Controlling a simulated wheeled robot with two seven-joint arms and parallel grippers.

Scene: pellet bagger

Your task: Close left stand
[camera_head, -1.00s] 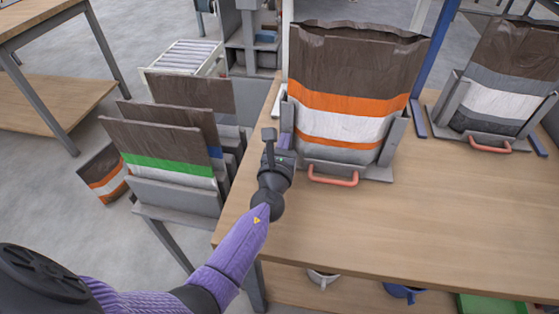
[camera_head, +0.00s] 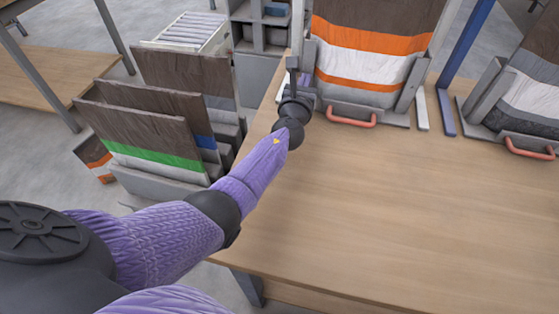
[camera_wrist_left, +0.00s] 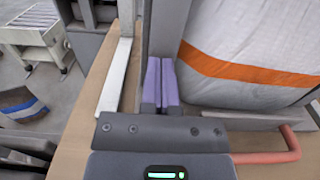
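The left stand (camera_head: 401,117) is grey, with a red handle (camera_head: 350,117) at its front and upright side plates. It holds a brown, orange and white bag (camera_head: 362,68) upright on the table. My left gripper (camera_head: 302,82) is at the stand's left side plate. In the left wrist view its purple fingers (camera_wrist_left: 160,84) lie side by side, shut, with nothing seen between them. They are close beside the grey upright plate (camera_wrist_left: 169,28), left of the bag (camera_wrist_left: 235,75); contact is unclear. My right gripper is not in view.
Another grey stand (camera_head: 487,95) with a bag and red handle is at the right, beyond a blue post (camera_head: 462,60). Several bags in grey holders (camera_head: 165,185) stand left of the table. The wooden table (camera_head: 400,210) is clear in front.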

